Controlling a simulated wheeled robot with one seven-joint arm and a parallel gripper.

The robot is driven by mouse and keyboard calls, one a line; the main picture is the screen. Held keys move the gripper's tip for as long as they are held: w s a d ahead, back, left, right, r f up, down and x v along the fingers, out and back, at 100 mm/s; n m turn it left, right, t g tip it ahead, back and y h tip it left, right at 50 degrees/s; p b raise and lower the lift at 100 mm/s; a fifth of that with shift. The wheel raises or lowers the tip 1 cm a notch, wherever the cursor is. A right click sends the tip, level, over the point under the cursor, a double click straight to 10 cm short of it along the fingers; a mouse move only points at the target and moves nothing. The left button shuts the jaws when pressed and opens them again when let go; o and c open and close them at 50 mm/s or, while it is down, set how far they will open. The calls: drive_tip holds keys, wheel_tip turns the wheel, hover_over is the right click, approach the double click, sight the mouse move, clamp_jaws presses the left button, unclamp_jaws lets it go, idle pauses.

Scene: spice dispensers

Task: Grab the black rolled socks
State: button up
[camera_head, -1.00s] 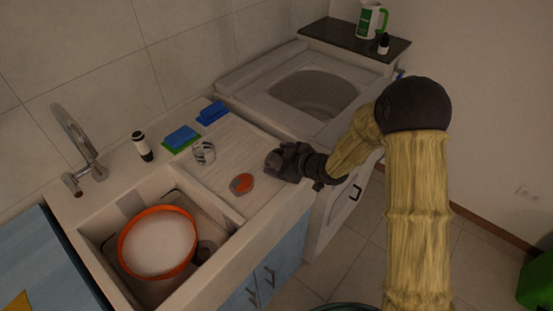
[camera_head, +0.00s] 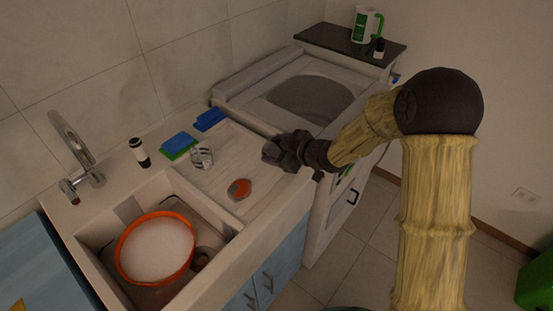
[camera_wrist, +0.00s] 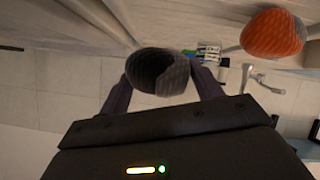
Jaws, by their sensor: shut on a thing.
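My gripper (camera_head: 273,151) is above the ribbed drainboard, on its right side. In the wrist view the black rolled socks (camera_wrist: 160,72), a dark ribbed roll, sit between the two fingers of my gripper (camera_wrist: 162,84). The fingers are shut on them. In the head view the socks are hard to tell apart from the dark gripper.
An orange and grey roll (camera_head: 239,189) and a clear glass (camera_head: 201,156) are on the drainboard (camera_head: 228,150), with blue-topped sponges (camera_head: 210,118) at the back. The sink (camera_head: 222,232) holds an orange bowl (camera_head: 187,269).

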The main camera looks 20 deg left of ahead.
sight(276, 144)
wheel_tip(276, 144, up, 4)
drive_tip(key=shift+f, duration=0.25)
idle(0.5)
